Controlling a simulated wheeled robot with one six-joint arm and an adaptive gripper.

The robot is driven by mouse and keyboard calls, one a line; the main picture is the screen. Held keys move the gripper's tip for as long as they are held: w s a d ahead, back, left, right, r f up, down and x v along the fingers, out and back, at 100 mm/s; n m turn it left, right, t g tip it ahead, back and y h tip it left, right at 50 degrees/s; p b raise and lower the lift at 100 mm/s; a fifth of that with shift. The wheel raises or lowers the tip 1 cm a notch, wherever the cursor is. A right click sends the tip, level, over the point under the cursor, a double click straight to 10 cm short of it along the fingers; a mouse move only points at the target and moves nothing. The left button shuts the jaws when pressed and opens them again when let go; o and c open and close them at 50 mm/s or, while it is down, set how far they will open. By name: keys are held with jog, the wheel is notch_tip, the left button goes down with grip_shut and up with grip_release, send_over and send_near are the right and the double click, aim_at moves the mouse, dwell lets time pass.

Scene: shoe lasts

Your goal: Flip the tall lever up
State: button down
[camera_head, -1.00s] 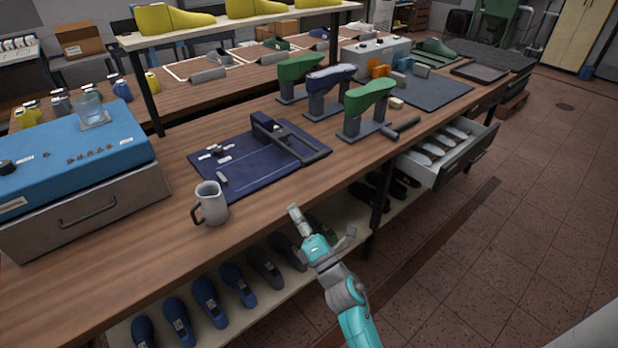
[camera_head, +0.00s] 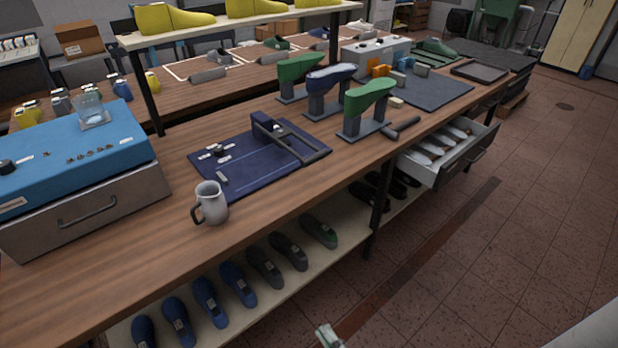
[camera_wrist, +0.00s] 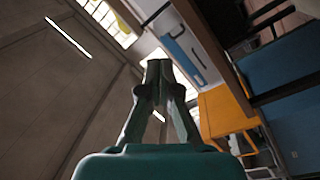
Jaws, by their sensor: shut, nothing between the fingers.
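A blue-topped box (camera_head: 75,140) stands on the left of the workbench in the head view. It has a dark knob at its left and a row of small brown switches (camera_head: 90,155) on its top. They are too small to tell which is a tall lever or how it stands. My gripper (camera_head: 328,337) barely shows at the bottom edge of the head view, in front of the bench and far from the box. In the wrist view my gripper (camera_wrist: 159,66) is shut and empty, with its fingertips together.
A grey mug (camera_head: 212,205) stands near the bench's front edge. A dark blue board (camera_head: 235,172) with a black-handled frame lies behind it. Shoe lasts on stands (camera_head: 368,98) and a hammer (camera_head: 402,128) are further right. A drawer (camera_head: 440,160) juts open. The floor at right is clear.

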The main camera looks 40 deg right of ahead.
jog(key=s+a+m+g, duration=0.2)
jog(key=s+m, duration=0.3)
jog(key=s, duration=0.5)
jog(key=w+d+f+n+t, duration=0.2)
jog(key=w+d+n, duration=0.1)
jog(key=w+n, duration=0.3)
jog(key=w+d+f+n+t+h, duration=0.1)
jog(key=w+d+f+n, duration=0.25)
jog(key=w, duration=0.45)
jog(key=w+d+f+n+t, duration=0.2)
jog(key=w+d+n, duration=0.1)
jog(key=w+n, duration=0.35)
jog(key=w+d+r+n+t+y, duration=0.1)
jog(key=w+d+r+n, duration=0.3)
jog(key=w+d+n, duration=0.4)
jog(key=w+d+r+n+t+y, duration=0.1)
jog(key=w+d+r+n, duration=0.2)
jog(key=w+d+n, duration=0.5)
jog(key=shift+w+d+r+t+y, duration=0.15)
jog(key=shift+w+r+t+y, duration=0.25)
jog(key=shift+w, duration=0.8)
